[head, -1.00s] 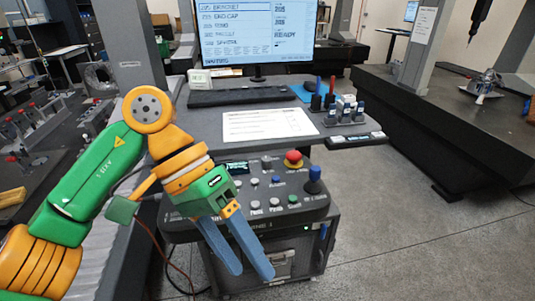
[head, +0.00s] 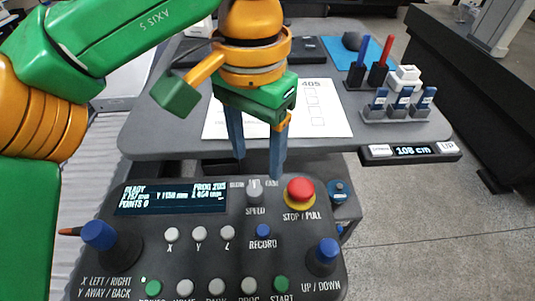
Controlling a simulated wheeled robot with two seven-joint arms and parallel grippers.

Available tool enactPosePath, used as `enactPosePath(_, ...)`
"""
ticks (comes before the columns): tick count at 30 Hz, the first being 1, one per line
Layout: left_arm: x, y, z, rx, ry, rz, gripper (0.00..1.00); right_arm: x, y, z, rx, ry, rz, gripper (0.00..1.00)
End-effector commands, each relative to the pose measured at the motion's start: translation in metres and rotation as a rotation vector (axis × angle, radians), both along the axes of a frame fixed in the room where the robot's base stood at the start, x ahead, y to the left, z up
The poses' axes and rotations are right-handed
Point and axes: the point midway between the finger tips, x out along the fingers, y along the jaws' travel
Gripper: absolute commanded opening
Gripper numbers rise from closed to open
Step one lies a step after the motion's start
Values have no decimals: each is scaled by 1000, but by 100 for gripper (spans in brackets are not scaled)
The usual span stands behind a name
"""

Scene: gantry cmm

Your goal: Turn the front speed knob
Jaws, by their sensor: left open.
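The grey speed knob (head: 255,192) stands on the dark control panel (head: 205,262), above the printed word SPEED. It sits between the display (head: 170,197) and the red stop button (head: 299,192). My left gripper (head: 257,167) comes down from above with its two blue fingers apart and empty. The fingertips are just behind and above the knob in the picture, one toward its left and one toward its right. I cannot tell whether they touch anything. My right gripper is not in view.
Blue-capped joysticks (head: 99,236) and (head: 322,256) rise at the panel's left and right. Several small buttons lie between them. Behind is a grey desk (head: 390,135) with a paper sheet (head: 325,110), pen holders and a height display (head: 410,150).

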Motion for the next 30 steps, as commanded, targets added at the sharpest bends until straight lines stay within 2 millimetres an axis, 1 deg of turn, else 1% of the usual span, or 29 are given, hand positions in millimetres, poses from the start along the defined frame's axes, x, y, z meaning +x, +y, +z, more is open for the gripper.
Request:
enactPosePath(1, -1, 1, -13, 2, 3, -2, 64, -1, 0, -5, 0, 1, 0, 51)
enactPosePath(3, -1, 1, -27, 1, 3, -2, 64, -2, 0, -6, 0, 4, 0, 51)
enactPosePath(6, -1, 1, -44, 0, 4, -1, 64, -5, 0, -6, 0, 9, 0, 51)
enactPosePath(9, -1, 1, -56, 1, 3, -1, 64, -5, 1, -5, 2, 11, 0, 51)
enactPosePath(12, -1, 0, -61, 0, 3, 0, 64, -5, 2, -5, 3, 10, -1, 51)
enactPosePath(17, -1, 0, -61, -1, 2, 0, 64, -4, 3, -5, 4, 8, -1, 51)
enactPosePath(18, -1, 0, -61, -2, 3, 0, 59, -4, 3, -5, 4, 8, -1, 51)
enactPosePath(20, -1, 0, -61, -2, 3, 0, 43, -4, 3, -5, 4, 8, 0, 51)
enactPosePath(21, -1, 0, -61, -2, 3, 0, 32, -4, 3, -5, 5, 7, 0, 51)
enactPosePath(23, -1, 0, -61, -2, 3, 0, 16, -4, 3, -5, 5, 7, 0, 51)
enactPosePath(24, -1, 0, -61, -2, 3, -1, 5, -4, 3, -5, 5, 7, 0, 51)
enactPosePath(25, -1, 0, -61, -2, 3, -1, 0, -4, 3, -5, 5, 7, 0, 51)
enactPosePath(30, -1, 0, -61, -2, 3, 2, 0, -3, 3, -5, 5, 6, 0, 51)
